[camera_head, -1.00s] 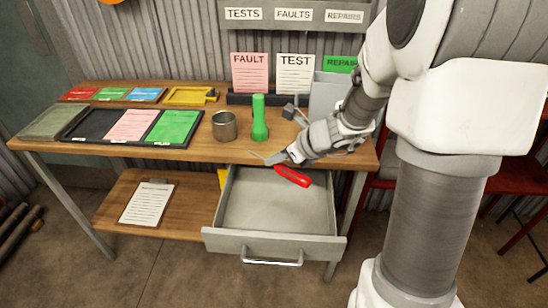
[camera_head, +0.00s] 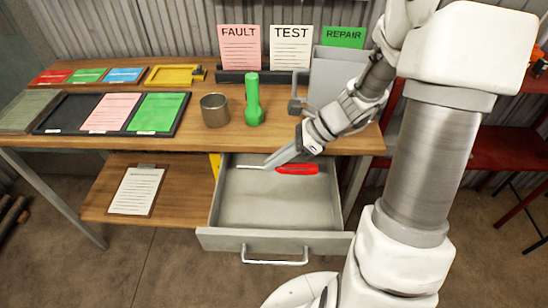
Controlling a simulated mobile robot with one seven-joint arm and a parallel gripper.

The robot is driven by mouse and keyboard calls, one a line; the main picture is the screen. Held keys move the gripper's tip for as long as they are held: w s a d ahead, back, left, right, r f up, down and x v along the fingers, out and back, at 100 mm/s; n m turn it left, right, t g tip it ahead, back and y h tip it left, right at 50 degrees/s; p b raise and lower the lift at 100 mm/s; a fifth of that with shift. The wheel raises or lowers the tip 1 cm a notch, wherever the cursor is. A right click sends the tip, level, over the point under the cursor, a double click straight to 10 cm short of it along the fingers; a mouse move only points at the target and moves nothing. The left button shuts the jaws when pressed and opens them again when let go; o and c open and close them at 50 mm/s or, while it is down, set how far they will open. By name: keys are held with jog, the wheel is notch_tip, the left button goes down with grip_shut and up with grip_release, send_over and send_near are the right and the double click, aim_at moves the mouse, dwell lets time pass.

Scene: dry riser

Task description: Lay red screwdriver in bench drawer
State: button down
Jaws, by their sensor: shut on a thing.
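The red screwdriver (camera_head: 297,169) has a red handle and a thin pale shaft. It lies roughly level across the back part of the open bench drawer (camera_head: 278,239), its handle to the right and its shaft to the left. My gripper (camera_head: 270,165) is shut on the screwdriver between handle and shaft. The drawer is grey, pulled out from under the bench, and otherwise empty. I cannot tell whether the screwdriver touches the drawer floor.
On the wooden bench (camera_head: 150,142) stand a green torch (camera_head: 253,100), a metal cup (camera_head: 215,110) and a black tray (camera_head: 47,126) with cards. A clipboard (camera_head: 137,190) lies on the lower shelf. A red rack (camera_head: 492,150) stands at right.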

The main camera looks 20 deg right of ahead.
notch_tip(320, 180, down, 8)
jog(key=b, duration=0.7)
jog(key=shift+f+b, duration=1.2)
jog(key=shift+f, duration=0.7)
jog(key=c, duration=0.9)
grip_release()
jog(key=shift+c, duration=0.2)
